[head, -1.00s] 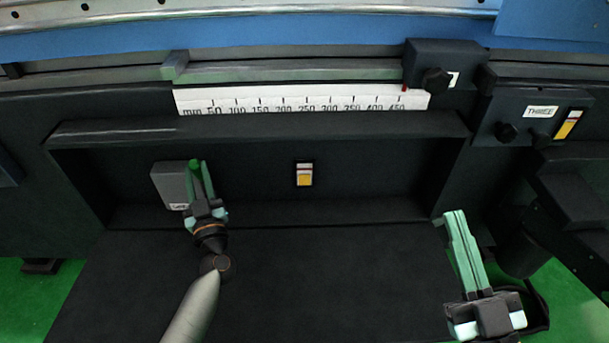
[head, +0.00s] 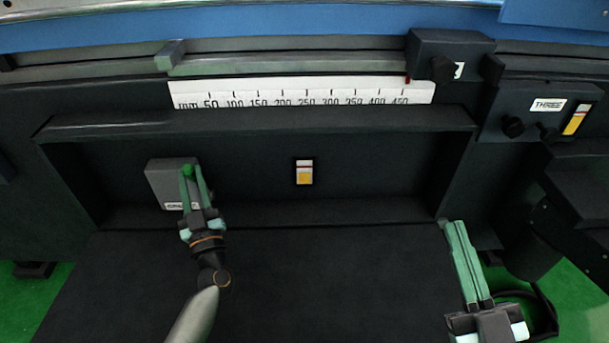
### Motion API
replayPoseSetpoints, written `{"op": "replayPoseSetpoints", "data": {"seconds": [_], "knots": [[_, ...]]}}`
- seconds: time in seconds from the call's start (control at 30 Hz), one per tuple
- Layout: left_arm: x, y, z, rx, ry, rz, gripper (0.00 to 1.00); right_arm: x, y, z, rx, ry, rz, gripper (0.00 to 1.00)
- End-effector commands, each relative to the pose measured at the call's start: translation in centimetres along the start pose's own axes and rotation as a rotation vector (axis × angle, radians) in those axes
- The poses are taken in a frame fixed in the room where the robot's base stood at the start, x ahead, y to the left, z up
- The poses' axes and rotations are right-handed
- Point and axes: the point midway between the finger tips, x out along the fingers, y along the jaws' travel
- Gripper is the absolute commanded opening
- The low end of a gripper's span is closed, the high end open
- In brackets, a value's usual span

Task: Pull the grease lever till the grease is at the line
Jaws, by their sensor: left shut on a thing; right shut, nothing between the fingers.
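A grey box with a small label (head: 160,183) is mounted on the left of the recessed front panel. The lever's shaft is hidden by the fingers. A small gauge with white, red and yellow areas (head: 304,172) sits on the panel to the right of the box. My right gripper (head: 457,226) is shut and empty at the lower right, well away from the box.
A white millimetre scale (head: 300,95) runs above the recess. A dark block with a knob (head: 450,58) is at the scale's right end. A control box marked THREE (head: 535,110) is at the right. The dark surface below the panel is clear.

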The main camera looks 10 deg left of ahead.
Motion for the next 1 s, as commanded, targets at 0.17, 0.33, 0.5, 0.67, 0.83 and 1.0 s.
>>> {"op": "replayPoseSetpoints", "data": {"seconds": [0.17, 0.33, 0.5, 0.67, 0.83, 1.0], "knots": [[-0.1, 0.0, 0.1, 0.001, -0.003, 0.001, 0.0, 0.0, 0.0, 0.0, 0.0, 0.0, 0.0, 0.0], [-0.2, 0.0, 0.2, 0.0, -0.002, 0.001, 0.0, -0.1, 0.0, 0.1, 0.0, 0.0, 0.0, 0.0], [-0.7, -0.2, 0.6, -0.008, 0.023, 0.0, 0.0, -0.5, -0.3, 1.1, 0.0, 0.0, 0.0, 0.0], [-0.5, -0.2, 0.2, -0.009, 0.025, 0.0, 0.46, -0.4, -0.2, 0.8, 0.0, 0.0, 0.0, 0.0], [-0.5, -0.1, 0.1, -0.009, 0.026, 0.0, 0.6, -0.4, -0.2, 0.8, 0.0, 0.0, 0.0, 0.0], [-0.5, -0.1, 0.1, -0.009, 0.027, 0.0, 0.6, -0.4, -0.2, 0.8, 0.0, 0.0, 0.0, 0.0]]}}
